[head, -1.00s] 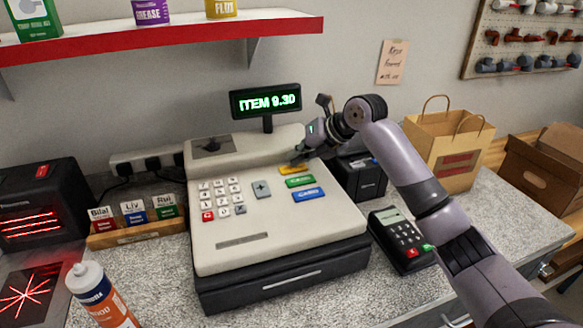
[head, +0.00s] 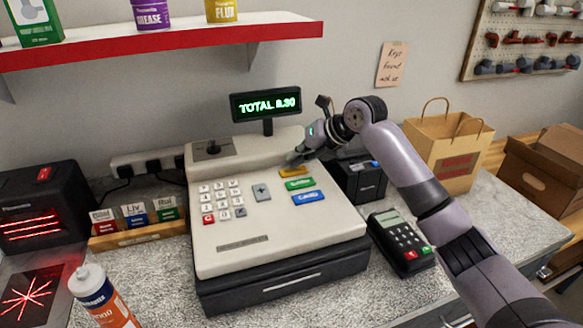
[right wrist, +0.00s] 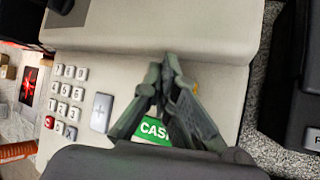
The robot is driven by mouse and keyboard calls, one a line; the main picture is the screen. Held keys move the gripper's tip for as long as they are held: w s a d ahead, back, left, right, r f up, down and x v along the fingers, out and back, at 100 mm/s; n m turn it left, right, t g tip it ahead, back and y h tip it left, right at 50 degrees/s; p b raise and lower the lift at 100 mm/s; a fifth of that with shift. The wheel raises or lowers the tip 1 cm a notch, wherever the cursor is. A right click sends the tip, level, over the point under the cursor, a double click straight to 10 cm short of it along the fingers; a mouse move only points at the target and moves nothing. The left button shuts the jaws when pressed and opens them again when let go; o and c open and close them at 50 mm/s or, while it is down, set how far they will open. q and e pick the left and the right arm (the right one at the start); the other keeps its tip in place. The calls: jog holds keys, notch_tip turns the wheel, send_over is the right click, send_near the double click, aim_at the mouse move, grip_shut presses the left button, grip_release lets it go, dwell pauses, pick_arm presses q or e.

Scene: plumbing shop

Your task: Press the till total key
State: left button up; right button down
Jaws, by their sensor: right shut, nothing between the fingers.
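The cream till (head: 270,235) stands on the counter with its sloped key panel facing me. Its display (head: 266,102) reads TOTAL and an amount in green. The yellow key (head: 293,172) is at the top of the right key column, above the green CASH key (head: 299,183) and a blue key (head: 308,196). My right gripper (head: 294,161) is shut and empty, its tips just at the yellow key; I cannot tell if they touch it. In the right wrist view the shut fingers (right wrist: 165,62) hide most of that key. My left gripper is not in view.
A card terminal (head: 402,243) and a black printer (head: 358,178) stand right of the till, with a paper bag (head: 447,148) behind. A card rack (head: 137,234), a scanner (head: 42,208) and a sealant tube (head: 103,296) are at left. A red-edged shelf (head: 165,47) hangs above.

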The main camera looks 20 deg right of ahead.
aim_at(296, 169)
jog(key=shift+r, duration=0.2)
notch_tip(296, 169, up, 6)
jog(key=p, duration=0.5)
jog(key=shift+f, duration=0.1)
dwell(0.4)
dwell(0.3)
